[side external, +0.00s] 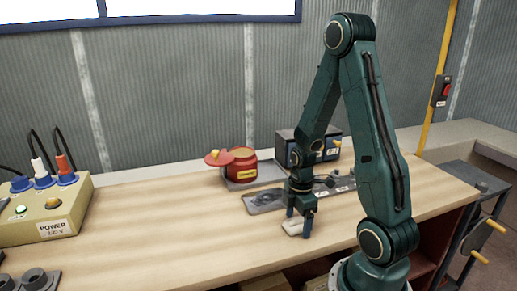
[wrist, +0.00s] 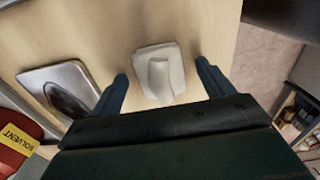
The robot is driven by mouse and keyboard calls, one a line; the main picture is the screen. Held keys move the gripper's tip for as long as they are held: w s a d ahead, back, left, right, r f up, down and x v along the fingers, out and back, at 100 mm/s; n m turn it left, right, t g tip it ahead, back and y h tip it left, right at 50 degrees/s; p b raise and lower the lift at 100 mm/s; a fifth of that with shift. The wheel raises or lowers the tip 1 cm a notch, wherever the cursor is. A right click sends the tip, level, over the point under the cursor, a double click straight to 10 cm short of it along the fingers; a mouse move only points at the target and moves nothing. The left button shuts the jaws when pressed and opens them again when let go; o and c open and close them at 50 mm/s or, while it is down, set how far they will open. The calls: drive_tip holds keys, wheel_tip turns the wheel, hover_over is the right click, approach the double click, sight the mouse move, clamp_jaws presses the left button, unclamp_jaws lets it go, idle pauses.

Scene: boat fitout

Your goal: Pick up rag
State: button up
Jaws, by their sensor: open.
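The rag (side external: 293,227) is a small off-white folded cloth lying on the wooden workbench near its front edge. In the wrist view the rag (wrist: 158,72) lies between and just beyond my two blue fingers, with a raised fold in its middle. My gripper (side external: 300,218) points down right at the rag in the side view. In the wrist view my gripper (wrist: 162,78) is open, with one finger on each side of the rag and nothing held. I cannot tell whether the fingers touch the rag.
A grey metal tray (wrist: 40,78) with a dark patch lies beside the rag. A red solvent can (side external: 240,168) with its lid open stands behind, near a dark box (side external: 285,150). A power box (side external: 50,212) with plugs stands at left. The bench between is clear.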

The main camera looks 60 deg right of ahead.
sight(298, 218)
drive_tip(key=shift+c, duration=0.4)
drive_tip(key=c, duration=1)
drive_tip(key=shift+r, duration=0.1)
wheel_tip(298, 218, up, 20)
drive_tip(key=shift+f, duration=0.1)
idle(0.5)
